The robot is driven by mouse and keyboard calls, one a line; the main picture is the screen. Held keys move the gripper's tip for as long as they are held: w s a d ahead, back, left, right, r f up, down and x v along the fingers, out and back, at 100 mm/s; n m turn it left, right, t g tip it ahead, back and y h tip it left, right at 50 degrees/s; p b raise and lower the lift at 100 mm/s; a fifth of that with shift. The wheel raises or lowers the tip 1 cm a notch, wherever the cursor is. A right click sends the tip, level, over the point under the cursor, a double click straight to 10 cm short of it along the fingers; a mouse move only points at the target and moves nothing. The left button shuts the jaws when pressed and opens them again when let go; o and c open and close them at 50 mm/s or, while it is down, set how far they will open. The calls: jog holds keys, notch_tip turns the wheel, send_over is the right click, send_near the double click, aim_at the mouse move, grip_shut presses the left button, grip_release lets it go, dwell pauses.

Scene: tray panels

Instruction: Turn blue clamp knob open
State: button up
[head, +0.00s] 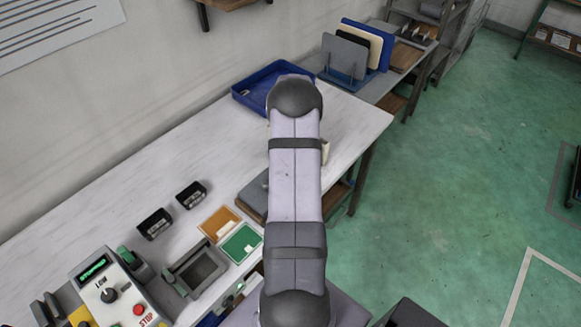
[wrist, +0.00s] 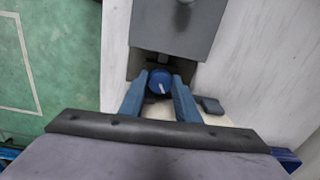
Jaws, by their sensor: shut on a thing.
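The blue clamp knob (wrist: 159,82) shows in the wrist view as a round blue cap with a short white mark. It sits at the near end of a grey fixture (wrist: 172,25). My gripper (wrist: 160,86) has its two blue fingers on either side of the knob and is shut on it. In the head view my arm hides the knob, the gripper and most of the fixture.
A blue tray (head: 243,95) stands at the back of the white table (head: 90,195). Two small black boxes (head: 155,224) (head: 191,195), orange and green pads (head: 240,243) and a control box with a stop button (head: 103,292) lie left of my arm. Green floor is open to the right.

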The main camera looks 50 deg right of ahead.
jog(key=n+b, duration=0.1)
jog(key=n, duration=0.5)
jog(key=shift+d+n+b, duration=0.1)
jog(key=shift+n+b, duration=0.2)
jog(key=shift+b, duration=0.1)
jog(key=n+b, duration=0.1)
jog(key=n, duration=0.4)
jog(key=shift+d, duration=0.1)
jog(key=o, duration=1)
jog(key=shift+o, duration=0.2)
jog(key=shift+s, duration=0.1)
